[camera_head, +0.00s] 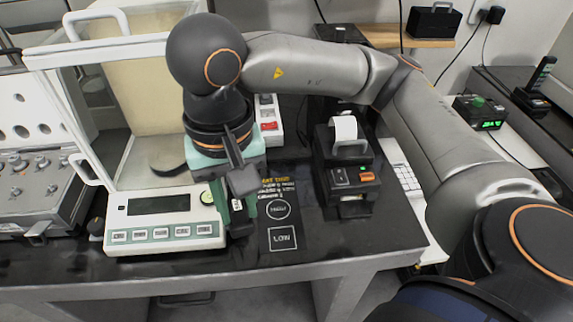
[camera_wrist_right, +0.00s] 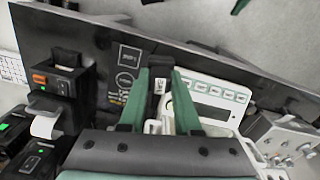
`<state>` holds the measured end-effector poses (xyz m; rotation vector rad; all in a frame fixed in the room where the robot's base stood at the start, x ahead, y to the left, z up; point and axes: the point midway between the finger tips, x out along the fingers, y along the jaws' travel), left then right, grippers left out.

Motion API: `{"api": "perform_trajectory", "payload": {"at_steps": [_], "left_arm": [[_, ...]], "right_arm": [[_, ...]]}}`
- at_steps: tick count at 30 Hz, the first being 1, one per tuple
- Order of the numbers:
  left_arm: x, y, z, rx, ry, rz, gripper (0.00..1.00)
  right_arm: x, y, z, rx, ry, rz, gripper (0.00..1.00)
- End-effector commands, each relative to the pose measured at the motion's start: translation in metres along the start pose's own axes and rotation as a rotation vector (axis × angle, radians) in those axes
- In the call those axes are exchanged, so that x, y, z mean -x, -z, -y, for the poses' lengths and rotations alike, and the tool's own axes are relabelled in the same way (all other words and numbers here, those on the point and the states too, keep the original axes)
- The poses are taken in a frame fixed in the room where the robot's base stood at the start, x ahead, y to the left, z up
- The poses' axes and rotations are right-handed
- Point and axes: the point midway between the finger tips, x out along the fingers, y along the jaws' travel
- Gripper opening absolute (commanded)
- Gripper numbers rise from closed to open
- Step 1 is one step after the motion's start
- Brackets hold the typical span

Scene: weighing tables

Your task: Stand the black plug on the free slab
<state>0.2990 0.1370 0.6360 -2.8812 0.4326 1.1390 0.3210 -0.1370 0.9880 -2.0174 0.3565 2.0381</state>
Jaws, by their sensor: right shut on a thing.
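My right gripper (camera_head: 238,215) hangs over the dark table, just right of the weighing scale's front panel (camera_head: 160,228). Its green fingers also show in the right wrist view (camera_wrist_right: 158,82). They are shut on the black plug (camera_wrist_right: 158,88), a small dark piece with a pale label. In the head view, the fingers largely hide the plug. A black slab (camera_head: 300,222) with a printed circle and a square marked LOW lies just right of the gripper, with nothing standing on its visible part. Whether the plug touches any surface is unclear. My left gripper is out of view.
A black printer (camera_head: 345,175) with a white paper roll stands right of the slab. The scale's glass-walled case (camera_head: 140,130) rises behind and left of the gripper. A grey instrument (camera_head: 35,190) is at far left. The table's front edge (camera_head: 330,258) is close by.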

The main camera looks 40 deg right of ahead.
Motion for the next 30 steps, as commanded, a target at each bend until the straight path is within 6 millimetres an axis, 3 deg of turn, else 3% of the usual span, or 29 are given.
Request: {"api": "perform_trajectory", "payload": {"at_steps": [6,13,17,24,30], "left_arm": [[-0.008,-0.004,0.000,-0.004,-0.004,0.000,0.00],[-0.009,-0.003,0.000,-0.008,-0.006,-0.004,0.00],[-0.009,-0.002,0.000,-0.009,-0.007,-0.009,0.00],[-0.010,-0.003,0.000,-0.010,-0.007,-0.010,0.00],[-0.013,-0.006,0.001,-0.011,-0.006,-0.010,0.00]], "right_arm": [[-0.005,-0.028,0.006,-0.134,-0.001,-0.007,0.00],[-0.007,-0.031,0.003,-0.199,-0.002,-0.010,0.00],[-0.017,-0.011,-0.010,-0.209,-0.005,-0.009,0.00],[-0.043,0.041,-0.041,-0.210,-0.004,-0.009,0.00],[-0.074,0.064,-0.053,-0.201,-0.003,-0.009,0.00]]}}
